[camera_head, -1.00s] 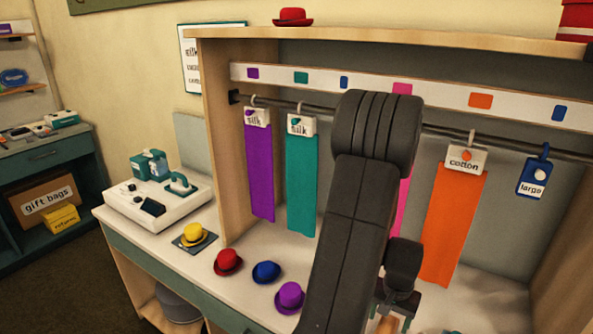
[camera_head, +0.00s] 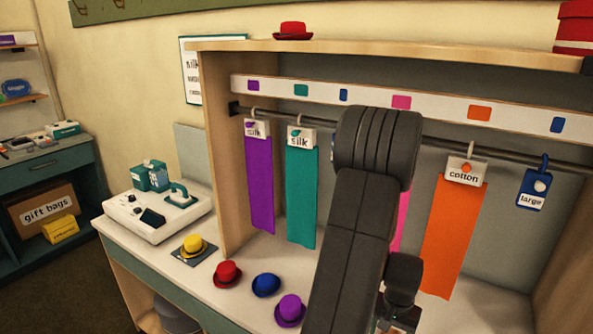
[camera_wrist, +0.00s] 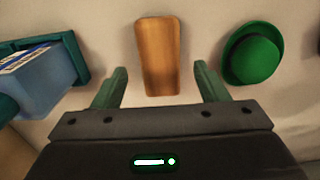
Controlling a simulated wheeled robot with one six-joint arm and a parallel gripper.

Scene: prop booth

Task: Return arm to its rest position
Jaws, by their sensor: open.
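A wooden block-like piece (camera_wrist: 159,52) lies on the pale counter just beyond the fingers, lined up with the gap. In the head view my dark arm rises in front of the rail and bends down to the counter. The gripper end is mostly hidden at the bottom edge there. The arm covers much of the pink cloth (camera_head: 402,222).
A green hat (camera_wrist: 252,55) is right of the fingers; a blue box (camera_wrist: 42,80) in a teal holder is left. Red (camera_head: 227,273), blue (camera_head: 266,285) and purple (camera_head: 290,310) hats stand left of my arm. Purple (camera_head: 260,185), teal (camera_head: 301,195) and orange (camera_head: 453,235) cloths hang from the rail.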

